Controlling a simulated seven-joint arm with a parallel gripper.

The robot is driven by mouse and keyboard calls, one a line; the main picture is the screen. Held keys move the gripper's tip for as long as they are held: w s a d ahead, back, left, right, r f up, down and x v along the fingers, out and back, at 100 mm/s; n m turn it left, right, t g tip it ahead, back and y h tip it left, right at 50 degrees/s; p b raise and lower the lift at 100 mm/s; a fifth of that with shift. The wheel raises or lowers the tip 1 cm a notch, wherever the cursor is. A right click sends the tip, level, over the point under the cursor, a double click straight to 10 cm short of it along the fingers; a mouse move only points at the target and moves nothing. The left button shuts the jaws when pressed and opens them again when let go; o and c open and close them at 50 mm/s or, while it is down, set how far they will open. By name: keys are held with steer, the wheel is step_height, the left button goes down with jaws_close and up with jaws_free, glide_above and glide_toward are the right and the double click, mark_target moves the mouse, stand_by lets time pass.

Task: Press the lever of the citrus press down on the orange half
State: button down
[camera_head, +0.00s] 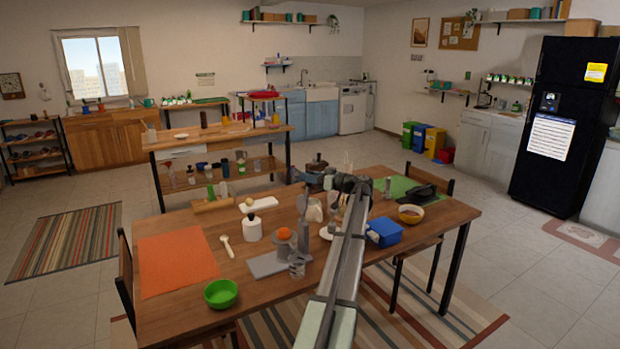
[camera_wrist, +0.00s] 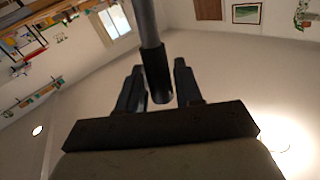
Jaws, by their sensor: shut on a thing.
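The grey citrus press (camera_head: 268,265) stands on the wooden table near its middle. The orange half (camera_head: 284,233) sits on top of the press, cut side not visible. The press lever (camera_head: 303,205) stands raised, roughly upright, beside and above the orange half. My gripper (camera_head: 295,176) is at the lever's upper end, well above the orange half. In the wrist view my gripper (camera_wrist: 158,88) has its two dark fingers on either side of the lever's dark grip (camera_wrist: 155,70), shut on it. The exact contact is hard to see in the head view.
A clear glass (camera_head: 297,265) stands at the press's front. A green bowl (camera_head: 220,293) and orange mat (camera_head: 176,262) lie further left.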

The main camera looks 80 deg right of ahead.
steer(key=shift+w+a+r+n, duration=0.1)
steer(key=shift+w+a+n, duration=0.2)
steer(key=shift+w+a, duration=0.2)
steer(key=w+a+f+n+g, duration=0.2)
steer(key=w+a+n+g, duration=0.25)
steer(key=w+a, duration=0.3)
steer(key=w+a+f+n+g+h, duration=0.3)
steer(key=w+a+f+n+g, duration=0.1)
steer(key=f, duration=0.6)
steer(key=shift+w+a+f+n+h, duration=0.35)
steer(key=shift+w+a+n, duration=0.2)
steer(key=shift+w+a, duration=0.65)
steer(key=shift+g, duration=0.25)
